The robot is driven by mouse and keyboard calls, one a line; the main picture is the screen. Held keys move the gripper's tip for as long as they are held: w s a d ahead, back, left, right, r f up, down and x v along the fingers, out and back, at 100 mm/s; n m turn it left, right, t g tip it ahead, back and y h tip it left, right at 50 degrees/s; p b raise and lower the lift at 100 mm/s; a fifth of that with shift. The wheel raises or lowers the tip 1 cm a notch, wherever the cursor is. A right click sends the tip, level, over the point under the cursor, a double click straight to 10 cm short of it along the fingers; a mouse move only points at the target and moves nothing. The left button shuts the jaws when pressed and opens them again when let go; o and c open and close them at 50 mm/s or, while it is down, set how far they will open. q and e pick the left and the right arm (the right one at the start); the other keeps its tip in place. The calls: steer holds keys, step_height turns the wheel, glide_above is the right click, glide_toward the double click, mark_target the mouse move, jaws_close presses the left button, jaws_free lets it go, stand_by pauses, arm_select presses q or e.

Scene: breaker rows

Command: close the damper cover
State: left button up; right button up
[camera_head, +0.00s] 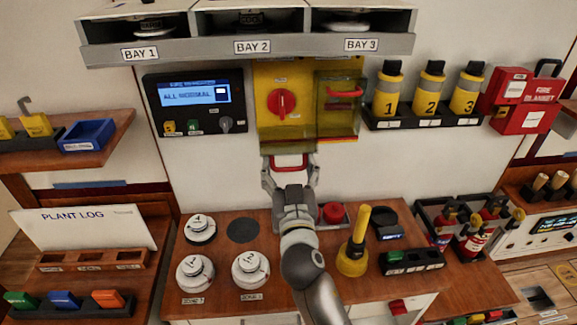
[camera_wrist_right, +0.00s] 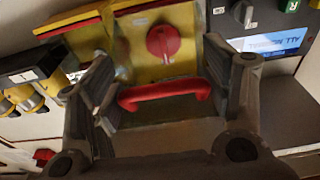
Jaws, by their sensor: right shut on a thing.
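The yellow damper panel (camera_head: 282,75) is on the wall below the bays, with a red rotary knob (camera_head: 282,104) that is uncovered. The knob also shows in the wrist view (camera_wrist_right: 163,42). A red bar handle (camera_wrist_right: 165,93) lies between the fingers of my right gripper (camera_head: 290,172), which is shut on it just below the panel. The handle appears to belong to the knob's clear cover, swung down and open; the cover plate is hard to make out. My left gripper is not in view.
A second, yellowish see-through cover (camera_head: 338,118) with a red handle (camera_head: 345,92) stands right of the knob. A display unit (camera_head: 195,100) is at left, yellow canisters (camera_head: 429,88) at right. Round white detectors (camera_head: 251,268) and a yellow-handled tool (camera_head: 354,255) stand on the counter below.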

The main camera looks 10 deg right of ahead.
steer(key=o, duration=1.1)
steer(key=shift+r, duration=0.4)
steer(key=shift+o, duration=1)
steer(key=shift+s, duration=0.2)
steer(key=shift+o, duration=0.8)
steer(key=shift+s, duration=0.3)
steer(key=shift+w+f, duration=0.2)
steer(key=shift+w, duration=0.05)
